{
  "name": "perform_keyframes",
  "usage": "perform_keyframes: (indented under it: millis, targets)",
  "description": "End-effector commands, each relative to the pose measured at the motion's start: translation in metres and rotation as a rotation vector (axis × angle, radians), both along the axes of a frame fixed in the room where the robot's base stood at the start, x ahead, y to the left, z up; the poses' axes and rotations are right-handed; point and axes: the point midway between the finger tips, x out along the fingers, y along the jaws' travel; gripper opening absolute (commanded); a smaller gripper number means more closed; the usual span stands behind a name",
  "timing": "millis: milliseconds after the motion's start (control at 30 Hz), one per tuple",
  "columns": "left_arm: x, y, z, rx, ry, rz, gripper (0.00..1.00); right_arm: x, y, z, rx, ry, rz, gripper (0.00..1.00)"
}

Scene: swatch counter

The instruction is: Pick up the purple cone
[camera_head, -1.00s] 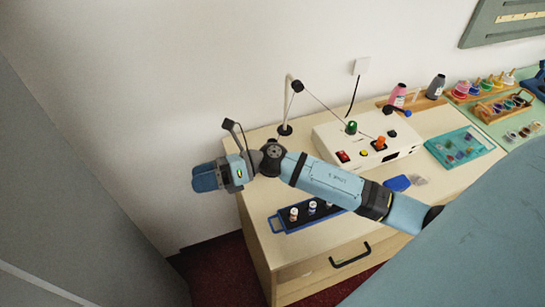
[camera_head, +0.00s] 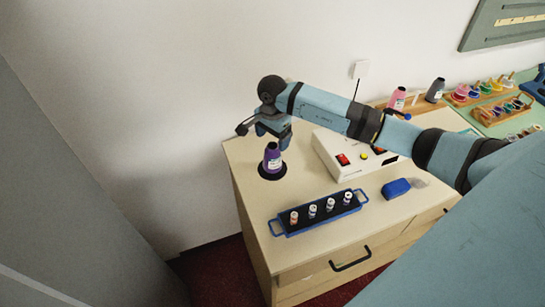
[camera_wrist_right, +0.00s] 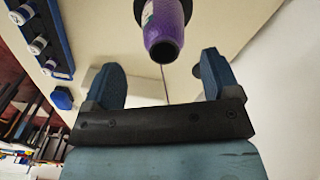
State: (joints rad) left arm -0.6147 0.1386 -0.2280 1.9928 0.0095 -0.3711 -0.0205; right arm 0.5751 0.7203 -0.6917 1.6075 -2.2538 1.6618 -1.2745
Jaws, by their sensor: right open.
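The purple cone (camera_head: 272,160) stands upright on a black round base (camera_head: 272,173) near the left end of the wooden counter. It carries a white label. My right gripper (camera_head: 273,132) is just above and behind the cone's top, fingers pointing down. In the right wrist view, the open gripper (camera_wrist_right: 160,80) has its two blue fingers apart with nothing between them. The purple cone (camera_wrist_right: 163,30) is there just beyond the fingertips, roughly centred between them. My left gripper is not in view.
A blue tray (camera_head: 280,229) with several small bottles stands in front of the cone. A white box with buttons (camera_head: 347,151) is to the right, partly behind my arm. A blue block (camera_head: 396,188) lies at the front right. The wall is close behind.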

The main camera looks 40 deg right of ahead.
Motion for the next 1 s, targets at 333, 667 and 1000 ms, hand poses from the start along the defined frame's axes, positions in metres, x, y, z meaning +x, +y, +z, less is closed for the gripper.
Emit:
perform_keyframes:
  millis: [333,667,1000]
  targets:
    - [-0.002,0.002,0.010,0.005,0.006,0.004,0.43,0.002,0.001,-0.031,0.004,0.004,-0.002,0.82]
    - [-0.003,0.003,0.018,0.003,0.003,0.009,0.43,0.004,-0.001,-0.066,0.001,-0.001,0.000,0.82]
    - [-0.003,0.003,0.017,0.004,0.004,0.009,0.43,0.004,-0.001,-0.066,0.001,-0.001,0.000,0.45]
